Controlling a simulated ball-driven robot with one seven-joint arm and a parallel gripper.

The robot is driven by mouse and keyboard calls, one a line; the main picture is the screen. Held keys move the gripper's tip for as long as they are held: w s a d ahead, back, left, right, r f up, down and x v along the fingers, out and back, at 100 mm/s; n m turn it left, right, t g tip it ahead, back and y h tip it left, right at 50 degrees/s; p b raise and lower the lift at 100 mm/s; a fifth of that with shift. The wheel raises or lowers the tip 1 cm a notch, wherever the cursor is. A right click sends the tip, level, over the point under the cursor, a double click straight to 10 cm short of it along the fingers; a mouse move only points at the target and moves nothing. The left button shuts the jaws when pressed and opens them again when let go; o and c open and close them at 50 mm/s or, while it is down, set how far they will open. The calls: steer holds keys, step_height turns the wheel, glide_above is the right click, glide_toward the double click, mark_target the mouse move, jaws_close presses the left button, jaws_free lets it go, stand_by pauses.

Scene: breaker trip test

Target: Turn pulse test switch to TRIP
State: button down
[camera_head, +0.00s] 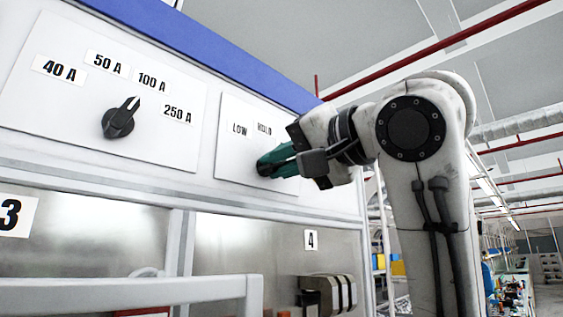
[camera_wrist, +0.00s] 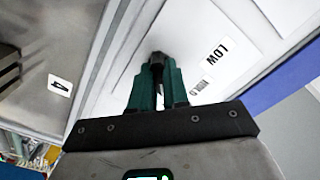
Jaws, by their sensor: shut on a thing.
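The pulse test switch (camera_head: 264,169) is a dark knob on a white panel with LOW and HOLD labels above it. It is mostly covered by my fingers, and its pointer direction cannot be told. In the wrist view the dark knob (camera_wrist: 157,57) shows between the tips of my green fingers, with the LOW label to its right. My gripper (camera_head: 272,162) reaches the panel from the right and is shut on the knob; it also shows in the wrist view (camera_wrist: 157,70). No TRIP label can be read in either view.
A second black knob (camera_head: 118,119) on the left panel has labels 40 A, 50 A, 100 A and 250 A. Below are metal bays marked 3 (camera_head: 12,215) and 4 (camera_head: 311,240), and a light rail (camera_head: 130,293). Free room lies right of the cabinet.

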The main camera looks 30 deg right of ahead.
stand_by(0.4)
steer(key=c, duration=1.1)
jaws_free()
steer(key=b+v, duration=0.2)
steer(key=v, duration=0.8)
steer(key=shift+s+d, duration=0.15)
steer(key=shift+s, duration=0.15)
